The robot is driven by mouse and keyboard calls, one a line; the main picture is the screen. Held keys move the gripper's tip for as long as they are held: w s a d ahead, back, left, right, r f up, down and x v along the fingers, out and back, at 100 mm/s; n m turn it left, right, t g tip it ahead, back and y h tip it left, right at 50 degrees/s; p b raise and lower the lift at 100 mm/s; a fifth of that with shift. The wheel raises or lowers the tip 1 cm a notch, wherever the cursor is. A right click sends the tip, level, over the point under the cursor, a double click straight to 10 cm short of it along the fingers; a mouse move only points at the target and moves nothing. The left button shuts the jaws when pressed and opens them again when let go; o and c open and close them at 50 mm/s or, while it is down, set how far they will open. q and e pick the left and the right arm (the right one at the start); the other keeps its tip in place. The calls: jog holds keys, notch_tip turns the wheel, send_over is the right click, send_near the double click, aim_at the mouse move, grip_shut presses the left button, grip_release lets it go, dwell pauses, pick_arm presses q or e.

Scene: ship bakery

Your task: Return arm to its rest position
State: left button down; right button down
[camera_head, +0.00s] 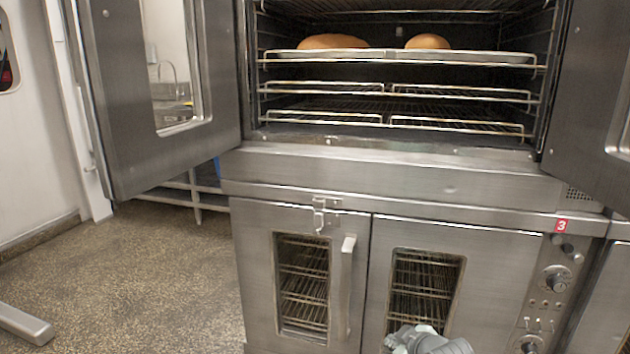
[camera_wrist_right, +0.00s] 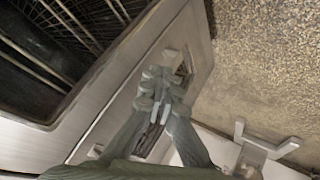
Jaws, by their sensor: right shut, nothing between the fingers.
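My right gripper (camera_head: 432,341) shows at the bottom edge of the head view, in front of the lower oven's right door, with most of the arm out of frame. In the right wrist view its dark fingers (camera_wrist_right: 160,108) are closed together with nothing between them. Metal oven parts lie behind the fingers there; I cannot tell whether they touch. My left gripper is not in view.
The upper oven's left door (camera_head: 165,165) and right door (camera_head: 590,110) stand open. Two loaves (camera_head: 333,42) (camera_head: 427,41) sit on a tray (camera_head: 400,57) inside. The lower oven's left door (camera_head: 252,260) is shut. Speckled floor (camera_head: 150,270) at left is mostly clear.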

jog(key=s+d+f+m+g+h, duration=0.1)
jog(key=s+d+f+m+g, duration=0.15)
jog(key=s+f, duration=0.75)
jog(key=s+d+f+m+g+h, duration=0.1)
jog(key=s+d+f+m, duration=0.15)
jog(key=s+f, duration=0.65)
jog(key=s+d+f+m+g, duration=0.1)
jog(key=s+f, duration=0.3)
jog(key=s, duration=0.5)
jog(key=s+d+f+g+h, duration=0.1)
jog(key=s+f, duration=0.4)
jog(key=s, duration=0.5)
jog(key=d+g, duration=0.1)
jog(key=d, duration=0.1)
jog(key=shift+d+f+m+g, duration=0.2)
jog(key=shift+d+m+g, duration=0.15)
jog(key=shift+d+m, duration=0.05)
jog(key=shift+w+a, duration=0.1)
